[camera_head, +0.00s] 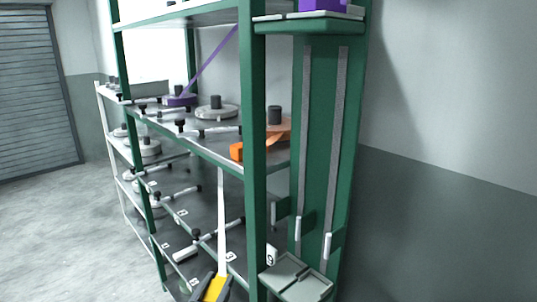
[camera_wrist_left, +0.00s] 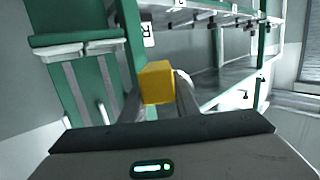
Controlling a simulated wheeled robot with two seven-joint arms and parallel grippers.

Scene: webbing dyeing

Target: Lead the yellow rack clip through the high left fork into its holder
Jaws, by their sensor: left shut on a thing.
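The yellow rack clip (camera_head: 214,289) is at the bottom edge of the head view, at the end of a pale webbing strap (camera_head: 222,220) that runs down from the middle shelf. My left gripper (camera_head: 212,291) is shut on it, in front of the rack's lower shelves. In the left wrist view the clip (camera_wrist_left: 157,82) sits between the fingertips of my left gripper (camera_wrist_left: 158,98). The upper grey holder plate (camera_head: 308,15) carries a purple clip (camera_head: 323,5). A lower grey holder plate (camera_head: 297,278) looks empty. I cannot tell which part is the high left fork. My right gripper is not in view.
A green post (camera_head: 253,150) stands right of the strap. Shelves hold bars with black knobs and discs (camera_head: 215,108). An orange clip (camera_head: 237,151) lies at the middle shelf's front edge. A purple strap (camera_head: 212,62) slants above. Open floor (camera_head: 70,220) lies left.

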